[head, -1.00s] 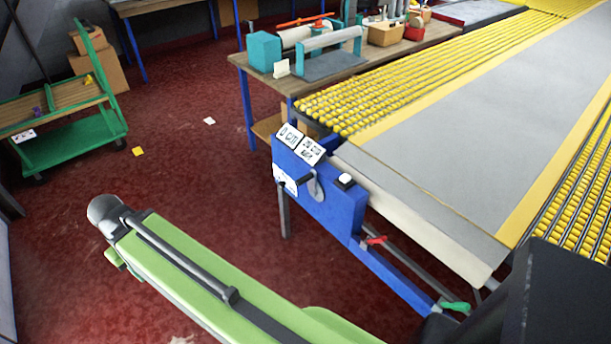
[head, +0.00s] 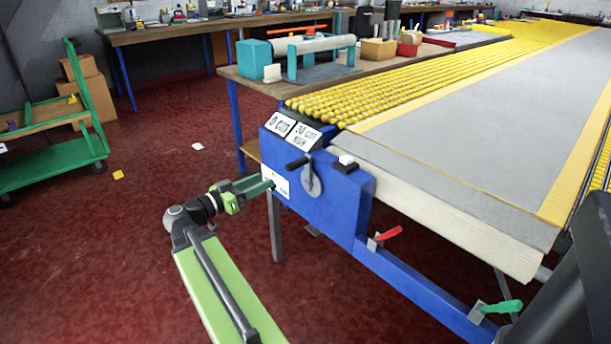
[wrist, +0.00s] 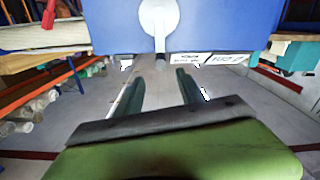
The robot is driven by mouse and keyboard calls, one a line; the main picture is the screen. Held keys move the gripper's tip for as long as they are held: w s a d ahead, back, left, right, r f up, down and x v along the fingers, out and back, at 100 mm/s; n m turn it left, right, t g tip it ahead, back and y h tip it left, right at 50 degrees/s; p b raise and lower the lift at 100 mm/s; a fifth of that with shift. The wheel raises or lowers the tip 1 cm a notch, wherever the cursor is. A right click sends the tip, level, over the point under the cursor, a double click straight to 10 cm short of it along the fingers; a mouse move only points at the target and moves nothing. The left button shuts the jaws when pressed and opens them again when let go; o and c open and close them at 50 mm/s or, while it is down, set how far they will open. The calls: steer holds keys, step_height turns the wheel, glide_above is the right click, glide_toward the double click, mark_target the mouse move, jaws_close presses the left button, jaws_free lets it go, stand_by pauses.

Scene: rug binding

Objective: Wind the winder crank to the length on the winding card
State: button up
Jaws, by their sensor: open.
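The blue winder (head: 330,200) stands at the near end of the roller table. Its grey crank (head: 311,182) has a dark handle (head: 297,163) pointing toward the left. Two white cards sit on top: one reads 0 cm (head: 281,124), the other (head: 303,136) seems to read 30 cm, with a smaller line I cannot read. My gripper (head: 270,183) is open, just left of and slightly below the handle in the head view. In the wrist view, which looks upside down, the crank (wrist: 159,18) and dark handle tip (wrist: 160,63) line up between my open fingers (wrist: 160,76). Nothing is held.
A white button (head: 345,161) sits on the winder's top. A red lever (head: 388,234) and a green lever (head: 500,307) are on the lower blue rail. A workbench (head: 300,75) stands behind, and a green cart (head: 60,160) at far left. Red floor between is mostly clear.

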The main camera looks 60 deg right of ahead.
mark_target(307, 161)
steer(key=x, duration=1.7)
steer(key=shift+d, duration=0.15)
jaws_close()
steer(key=shift+s, duration=0.1)
stand_by(0.6)
